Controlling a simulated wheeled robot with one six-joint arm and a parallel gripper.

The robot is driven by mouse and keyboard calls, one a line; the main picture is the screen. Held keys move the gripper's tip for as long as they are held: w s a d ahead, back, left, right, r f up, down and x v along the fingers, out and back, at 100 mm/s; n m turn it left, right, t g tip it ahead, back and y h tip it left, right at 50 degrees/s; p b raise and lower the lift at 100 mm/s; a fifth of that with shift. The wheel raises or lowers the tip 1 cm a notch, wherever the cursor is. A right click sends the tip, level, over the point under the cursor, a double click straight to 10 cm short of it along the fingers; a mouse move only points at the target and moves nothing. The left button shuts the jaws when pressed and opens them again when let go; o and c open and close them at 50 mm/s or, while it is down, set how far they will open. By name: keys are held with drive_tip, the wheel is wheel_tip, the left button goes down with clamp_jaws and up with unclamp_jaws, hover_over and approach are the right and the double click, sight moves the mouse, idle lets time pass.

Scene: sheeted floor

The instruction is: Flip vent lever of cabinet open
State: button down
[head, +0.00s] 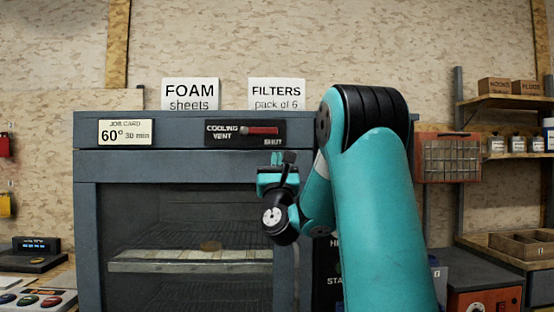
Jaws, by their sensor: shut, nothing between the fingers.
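The grey-blue cabinet (88,170) stands in front of me with a dark glass door (180,215). On its top front panel is a black plate marked "COOLING VENT" and "SHUT" (222,140). The red vent lever (262,130) on this plate lies level, its right end near the word "SHUT". My gripper (289,157) is just below the plate, under the right part of the lever, and appears apart from it. Its fingers are shut and empty. My arm covers the right part of the cabinet front.
Cards reading "FOAM sheets" (190,94) and "FILTERS pack of 6" (276,93) stand on top of the cabinet. A job card (125,132) is at the panel's left. Shelves with boxes (505,102) are at right. A button box (38,300) sits lower left.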

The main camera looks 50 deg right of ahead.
sight(259, 131)
drive_tip(key=shift+w+d+r+p, duration=0.1)
drive_tip(key=shift+d+r+p, duration=0.05)
drive_tip(key=shift+r+p, duration=1.75)
drive_tip(key=shift+r+b, duration=0.3)
drive_tip(key=shift+b, duration=0.05)
